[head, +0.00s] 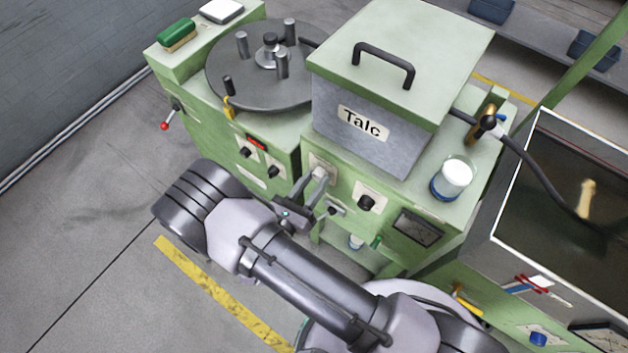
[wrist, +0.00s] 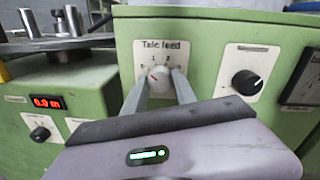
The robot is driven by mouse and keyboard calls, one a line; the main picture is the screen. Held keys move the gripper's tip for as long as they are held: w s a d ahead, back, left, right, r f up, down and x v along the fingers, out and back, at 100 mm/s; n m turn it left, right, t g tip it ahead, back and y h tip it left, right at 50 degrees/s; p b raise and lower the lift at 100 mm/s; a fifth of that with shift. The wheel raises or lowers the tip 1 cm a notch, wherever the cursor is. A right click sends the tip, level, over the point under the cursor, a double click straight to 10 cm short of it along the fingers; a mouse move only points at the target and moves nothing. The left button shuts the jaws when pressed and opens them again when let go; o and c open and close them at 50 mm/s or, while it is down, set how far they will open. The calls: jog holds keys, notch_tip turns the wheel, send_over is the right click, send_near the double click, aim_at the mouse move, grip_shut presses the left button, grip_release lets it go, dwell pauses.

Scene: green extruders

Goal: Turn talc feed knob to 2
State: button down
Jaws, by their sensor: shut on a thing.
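The talc feed knob (wrist: 158,76) is a pale round knob with a short reddish mark, low on a white plate (wrist: 163,46) marked "Talc feed" with a numbered scale. The mark looks tilted to the upper left, but its exact number is too small to tell. My gripper (wrist: 160,84) is shut on the knob, one finger on its left side and one on its right. In the head view my gripper (head: 320,176) reaches the green front panel below the grey "Talc" hopper (head: 340,125) and hides the knob.
A black knob (wrist: 246,83) on its own plate sits to the right, also in the head view (head: 366,202). A red digital display (wrist: 47,103) is on the green unit at left. A white-and-blue jar (head: 455,176) stands on the machine top. Floor at left is clear.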

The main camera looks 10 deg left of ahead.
jog(key=m+b, duration=0.1)
jog(key=m, duration=0.6)
jog(key=shift+f, duration=0.1)
jog(key=m+h, duration=0.1)
jog(key=m, duration=0.5)
jog(key=shift+m+b, duration=0.3)
jog(key=shift+b, duration=0.1)
jog(key=shift+m, duration=0.3)
jog(key=c, duration=1)
grip_release()
jog(key=shift+s, duration=0.1)
jog(key=p+v, duration=0.3)
jog(key=v, duration=1.4)
